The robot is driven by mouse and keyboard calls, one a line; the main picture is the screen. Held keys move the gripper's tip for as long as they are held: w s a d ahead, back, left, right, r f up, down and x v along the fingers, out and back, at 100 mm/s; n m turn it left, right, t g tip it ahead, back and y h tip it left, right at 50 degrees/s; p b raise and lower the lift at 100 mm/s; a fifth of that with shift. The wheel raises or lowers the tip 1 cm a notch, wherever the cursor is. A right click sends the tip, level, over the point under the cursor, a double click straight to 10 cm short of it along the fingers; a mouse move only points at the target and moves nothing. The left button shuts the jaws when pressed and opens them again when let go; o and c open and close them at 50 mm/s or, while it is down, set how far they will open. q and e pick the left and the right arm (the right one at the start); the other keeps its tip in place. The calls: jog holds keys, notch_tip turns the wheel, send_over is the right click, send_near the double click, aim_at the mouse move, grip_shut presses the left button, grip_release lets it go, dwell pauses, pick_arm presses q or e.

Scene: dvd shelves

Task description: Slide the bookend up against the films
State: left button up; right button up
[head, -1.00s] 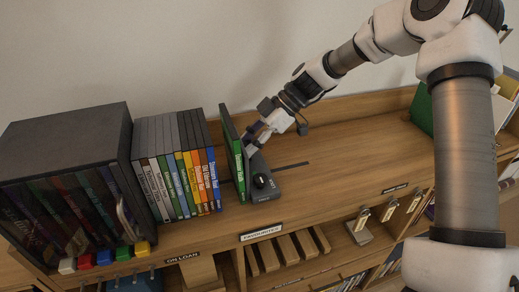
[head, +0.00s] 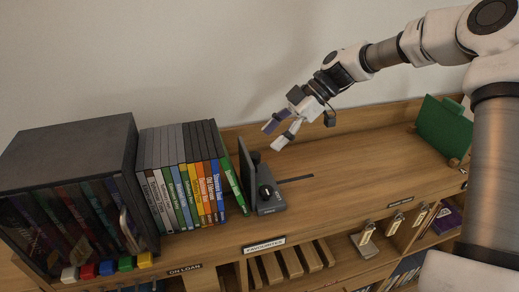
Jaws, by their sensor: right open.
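The dark grey bookend (head: 268,199) stands on the shelf top, its upright plate close to the right side of a green film (head: 231,178). I cannot tell whether plate and film touch all along. The green film leans left at the right end of the row of films (head: 183,190), which stand side by side with coloured spines. A round black knob shows on the bookend's base. My right gripper (head: 275,136) is open and empty, above and behind the bookend, clear of it. My left gripper is not in view.
A black case of dark discs (head: 75,140) stands left of the films. A green upright holder (head: 441,126) is at the far right. A dark slot (head: 296,179) runs right of the bookend; the shelf top there is clear. Wooden dividers fill the lower shelf.

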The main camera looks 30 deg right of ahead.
jog(key=v, duration=0.4)
jog(key=shift+d+r, duration=0.15)
